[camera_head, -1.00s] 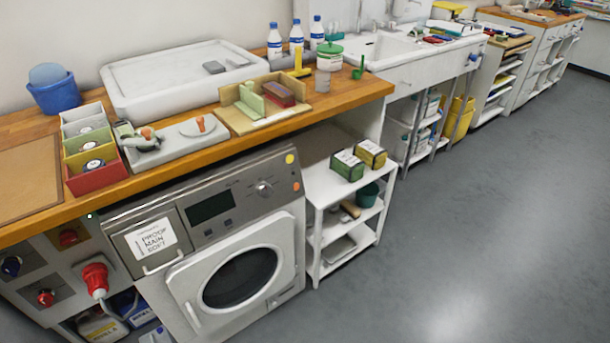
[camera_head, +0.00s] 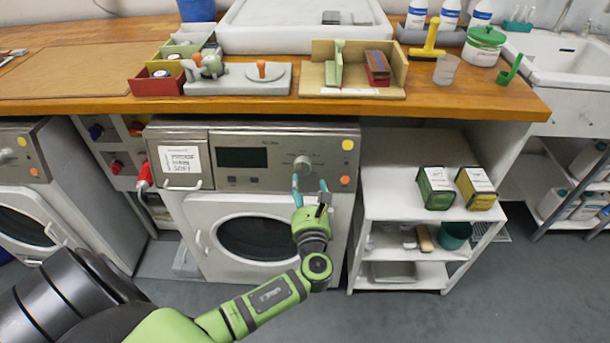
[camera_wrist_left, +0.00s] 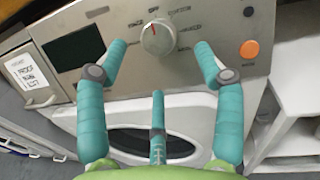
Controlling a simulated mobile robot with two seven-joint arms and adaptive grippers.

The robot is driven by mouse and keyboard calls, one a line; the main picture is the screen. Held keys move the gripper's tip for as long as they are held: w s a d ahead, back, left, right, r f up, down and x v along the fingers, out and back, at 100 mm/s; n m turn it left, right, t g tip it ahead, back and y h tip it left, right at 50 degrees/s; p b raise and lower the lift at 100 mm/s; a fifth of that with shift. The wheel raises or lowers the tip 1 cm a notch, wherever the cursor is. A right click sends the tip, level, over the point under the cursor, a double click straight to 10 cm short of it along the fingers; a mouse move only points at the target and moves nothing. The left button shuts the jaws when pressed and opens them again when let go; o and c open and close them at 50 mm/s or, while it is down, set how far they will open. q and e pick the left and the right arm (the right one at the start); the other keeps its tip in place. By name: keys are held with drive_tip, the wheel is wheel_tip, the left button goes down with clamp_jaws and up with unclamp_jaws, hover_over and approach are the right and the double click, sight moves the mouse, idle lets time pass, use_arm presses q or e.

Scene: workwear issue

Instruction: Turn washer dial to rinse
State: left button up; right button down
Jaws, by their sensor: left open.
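The washer (camera_head: 205,218) stands under the wooden counter, with a grey control panel, a dark display and a closed round door. Its dial (camera_head: 302,164) is a round silver knob right of the display. In the left wrist view the dial (camera_wrist_left: 158,38) shows a red pointer mark near its top, with printed labels around it too blurred to read surely. My left gripper (camera_head: 310,185) is open in front of the panel, just below the dial. In the wrist view its teal fingers (camera_wrist_left: 160,58) are spread to either side of the dial, apart from it. My right gripper is not in view.
A white shelf (camera_head: 405,212) with green and yellow boxes stands right of the washer. Another washer (camera_head: 62,190) stands at the left. The wooden counter (camera_head: 440,103) above holds trays, bins and bottles. Grey floor (camera_head: 520,285) is clear at the lower right.

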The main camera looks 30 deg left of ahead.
sight(303, 169)
use_arm(q)
drive_tip(key=x, duration=0.5)
drive_tip(key=shift+s+a, duration=0.1)
drive_tip(key=shift+a, duration=0.2)
drive_tip(key=shift+w+a, duration=0.3)
drive_tip(key=shift+w, duration=0.2)
drive_tip(key=c, duration=1.1)
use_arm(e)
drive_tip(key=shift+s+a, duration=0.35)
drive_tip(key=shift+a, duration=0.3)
